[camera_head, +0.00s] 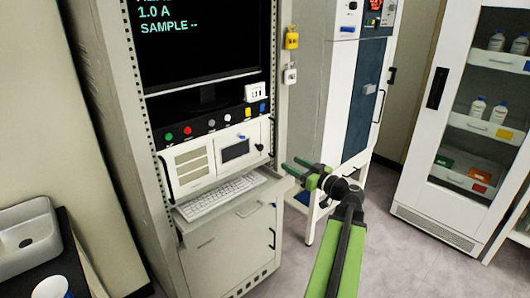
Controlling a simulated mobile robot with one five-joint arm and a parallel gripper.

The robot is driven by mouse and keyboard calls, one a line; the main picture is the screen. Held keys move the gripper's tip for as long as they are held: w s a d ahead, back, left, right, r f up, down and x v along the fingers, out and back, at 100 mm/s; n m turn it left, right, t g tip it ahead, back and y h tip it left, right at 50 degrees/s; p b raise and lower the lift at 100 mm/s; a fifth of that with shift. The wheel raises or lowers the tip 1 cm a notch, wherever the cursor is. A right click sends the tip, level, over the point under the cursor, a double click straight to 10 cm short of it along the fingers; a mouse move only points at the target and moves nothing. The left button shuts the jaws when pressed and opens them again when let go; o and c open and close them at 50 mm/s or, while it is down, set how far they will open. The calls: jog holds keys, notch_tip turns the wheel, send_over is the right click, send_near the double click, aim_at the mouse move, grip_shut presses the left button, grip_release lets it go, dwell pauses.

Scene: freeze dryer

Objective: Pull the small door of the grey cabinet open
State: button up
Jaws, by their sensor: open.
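The grey cabinet (183,232) is a tall rack with a screen, a control panel and a keyboard shelf. Its small door (222,256) is a pale panel below the keyboard and looks shut. A dark upright handle (271,238) is on the door's right side. My gripper (290,168), with green fingers, is open and empty. In the picture it lies above and right of the handle, beside the right end of the keyboard shelf. It appears apart from the handle; its exact distance from the cabinet is hard to tell.
The keyboard (222,196) sits on a shelf (186,224) that juts out above the door. A tall white-and-blue unit (340,95) stands behind my gripper. A glass-fronted cabinet (420,185) with bottles is at the right. The floor (405,265) is clear at the lower right.

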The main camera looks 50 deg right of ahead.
aim_at(261, 147)
jog(key=w, duration=1)
jog(key=w+d, duration=0.1)
jog(key=w, duration=0.5)
jog(key=shift+c, duration=0.4)
grip_shut()
